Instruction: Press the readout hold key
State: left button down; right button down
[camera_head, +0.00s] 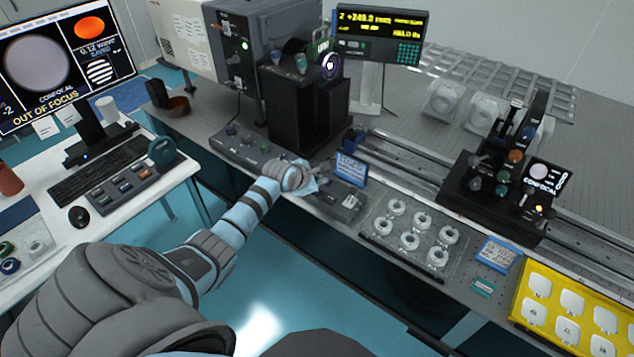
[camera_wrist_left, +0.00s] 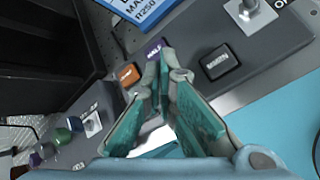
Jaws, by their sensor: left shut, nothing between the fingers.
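The readout (camera_head: 378,34) has a dark screen with yellow text, including a large "+249.0"; a smaller line near its lower right is hard to read. My left gripper (camera_head: 312,184) reaches over a grey control box (camera_head: 340,203) at the bench's front edge. In the left wrist view the gripper (camera_wrist_left: 165,62) is shut and empty, its tips by a purple key (camera_wrist_left: 154,48). An orange key (camera_wrist_left: 128,74) lies left of the tips and a black key (camera_wrist_left: 218,62) lies right. I cannot tell which key is the hold key, or whether the tips touch one. My right gripper is not in view.
A blue label card (camera_head: 350,169) stands behind the control box. A second grey box with knobs (camera_head: 240,145) lies to its left, before a black instrument (camera_head: 305,110). A tray of white rings (camera_head: 410,232) lies to the right.

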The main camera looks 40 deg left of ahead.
pick_arm(q)
jog(key=shift+f, duration=0.15)
dwell(0.3)
jog(key=shift+f, duration=0.25)
jog(key=shift+f, duration=0.45)
dwell(0.5)
dwell(0.3)
jog(key=shift+r+p, duration=0.85)
jog(key=shift+p, duration=0.25)
notch_tip(320, 180, up, 5)
jog(key=p, duration=0.6)
jog(key=shift+r, duration=0.1)
